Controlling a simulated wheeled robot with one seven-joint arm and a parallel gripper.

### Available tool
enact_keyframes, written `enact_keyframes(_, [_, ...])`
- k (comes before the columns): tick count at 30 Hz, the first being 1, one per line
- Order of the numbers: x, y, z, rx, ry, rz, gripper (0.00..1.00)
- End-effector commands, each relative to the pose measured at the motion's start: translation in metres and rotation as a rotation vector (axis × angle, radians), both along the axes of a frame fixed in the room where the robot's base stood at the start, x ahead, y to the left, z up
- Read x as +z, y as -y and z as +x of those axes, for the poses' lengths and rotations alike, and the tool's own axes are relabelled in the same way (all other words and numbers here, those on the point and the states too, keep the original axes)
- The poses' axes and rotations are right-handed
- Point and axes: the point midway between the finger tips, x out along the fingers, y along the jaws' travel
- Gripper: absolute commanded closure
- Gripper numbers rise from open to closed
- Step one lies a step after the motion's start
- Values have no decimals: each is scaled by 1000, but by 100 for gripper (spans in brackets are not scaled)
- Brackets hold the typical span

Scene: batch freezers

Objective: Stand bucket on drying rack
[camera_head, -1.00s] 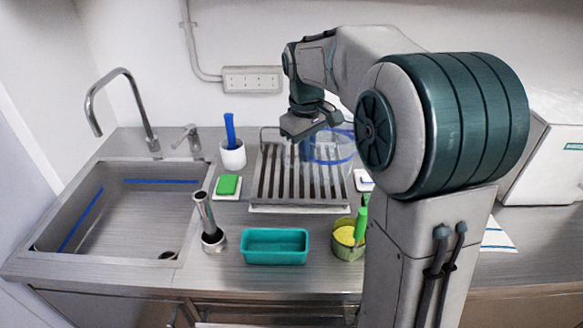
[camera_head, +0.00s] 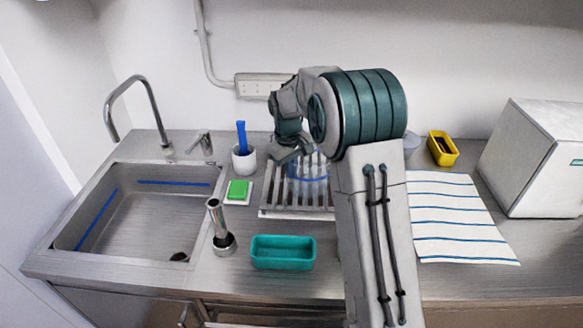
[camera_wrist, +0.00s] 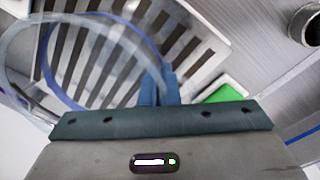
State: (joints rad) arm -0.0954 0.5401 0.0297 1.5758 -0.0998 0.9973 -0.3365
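The bucket (camera_head: 318,171) is clear, with a blue band, and is at the drying rack. In the wrist view the bucket (camera_wrist: 100,38) shows as a large clear ring with a blue ring inside it, over the slats. The drying rack (camera_head: 272,202) is a slatted metal frame on the counter; its slats (camera_wrist: 200,58) fill the wrist view. My gripper (camera_wrist: 160,80) has its blue fingers close together on the bucket's rim; in the head view my gripper (camera_head: 298,158) is above the rack. My arm hides the bucket's right part. I cannot tell whether its base rests flat on the slats.
Left of the rack are a white pot with a blue handle (camera_head: 243,155), a green sponge (camera_head: 238,189) and a metal cylinder tool (camera_head: 220,228). A teal tray (camera_head: 283,252) stands in front. The sink (camera_head: 135,215) is far left. A striped cloth (camera_head: 455,220) lies right.

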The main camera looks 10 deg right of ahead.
Motion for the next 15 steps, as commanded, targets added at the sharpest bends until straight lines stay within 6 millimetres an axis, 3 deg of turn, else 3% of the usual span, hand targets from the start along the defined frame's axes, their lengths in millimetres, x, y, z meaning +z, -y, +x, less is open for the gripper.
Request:
enact_keyframes(12, [-8,0,0,0,1,0,100])
enact_keyframes(15, [-7,0,0,0,1,0,76])
